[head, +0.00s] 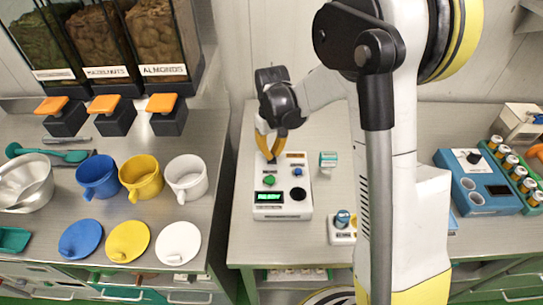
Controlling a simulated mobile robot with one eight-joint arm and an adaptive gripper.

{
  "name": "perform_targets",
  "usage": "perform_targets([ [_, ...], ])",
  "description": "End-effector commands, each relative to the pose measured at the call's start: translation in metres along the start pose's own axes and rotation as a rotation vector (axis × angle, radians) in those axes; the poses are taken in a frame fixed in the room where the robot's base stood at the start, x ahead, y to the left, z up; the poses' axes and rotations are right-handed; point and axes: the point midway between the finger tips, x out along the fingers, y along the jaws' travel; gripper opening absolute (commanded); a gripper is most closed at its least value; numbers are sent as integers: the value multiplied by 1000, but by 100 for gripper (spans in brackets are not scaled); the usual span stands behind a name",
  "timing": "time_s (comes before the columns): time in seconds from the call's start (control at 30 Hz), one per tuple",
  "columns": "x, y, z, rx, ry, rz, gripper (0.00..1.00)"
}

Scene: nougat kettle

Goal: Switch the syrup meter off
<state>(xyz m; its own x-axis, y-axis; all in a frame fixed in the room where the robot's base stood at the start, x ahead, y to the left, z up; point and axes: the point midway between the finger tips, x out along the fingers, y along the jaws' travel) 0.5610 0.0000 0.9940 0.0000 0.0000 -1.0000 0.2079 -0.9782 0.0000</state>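A white meter box (283,208) stands on the middle counter in the head view. It has a lit green display (268,196), a green button (269,180), a dark round knob (298,193) and an orange label at its back right. Its lettering is too small to read, so I cannot confirm that it is the syrup meter. My gripper (271,157) points down over the box's back left, its orange-yellow fingertips close together and nothing seen between them. It hides part of the box's back left corner. I cannot tell whether the tips touch the box.
A small green-and-white block (328,160) stands right of the box. A white unit with a blue knob (342,226) is nearer my arm. A blue device (478,182) and a green rack (515,172) stand at right. Mugs, lids and dispensers fill the left counter.

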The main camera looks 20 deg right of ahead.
Motion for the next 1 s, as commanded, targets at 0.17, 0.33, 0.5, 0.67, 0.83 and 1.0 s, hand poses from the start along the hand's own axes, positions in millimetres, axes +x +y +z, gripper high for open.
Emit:
perform_targets([
  [0.17,3,0,0,0,0,0,0],
  [0.33,6,0,0,0,0,0,0],
  [0.5,8,0,0,0,0,0,0],
  [0.67,11,0,0,0,0,0,0],
  [0.83,13,0,0,0,0,0,0],
  [1.0,16,0,0,0,0,0,0],
])
